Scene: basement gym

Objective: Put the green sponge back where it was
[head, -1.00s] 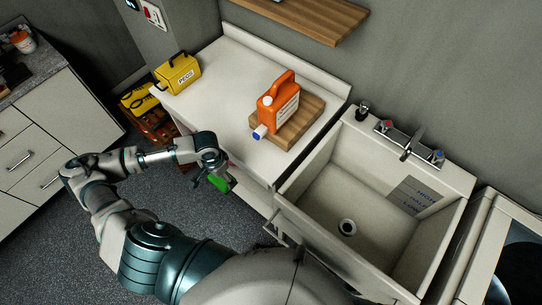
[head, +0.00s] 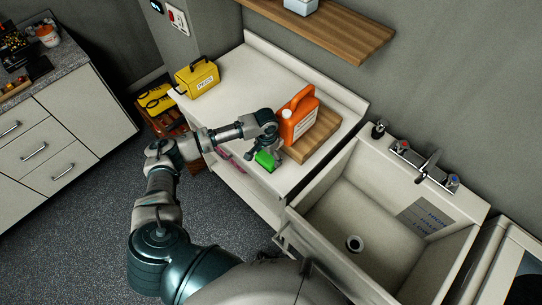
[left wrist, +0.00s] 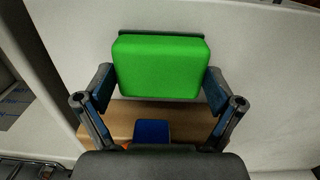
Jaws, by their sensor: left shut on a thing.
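The green sponge (head: 265,160) is in my left gripper (head: 272,157), near the front edge of the white counter in the head view. In the left wrist view the sponge (left wrist: 160,66) sits between the two fingers of the left gripper (left wrist: 158,88), which are shut on its sides. A darker strip shows along one long edge of the sponge. I cannot tell whether the sponge touches the counter (head: 250,75). The wooden board (head: 318,135) lies just right of the gripper. My right gripper is not in view.
A yellow PEGS box (head: 198,78) stands at the counter's left end. The sink (head: 375,225) is at right. The counter's middle is clear.

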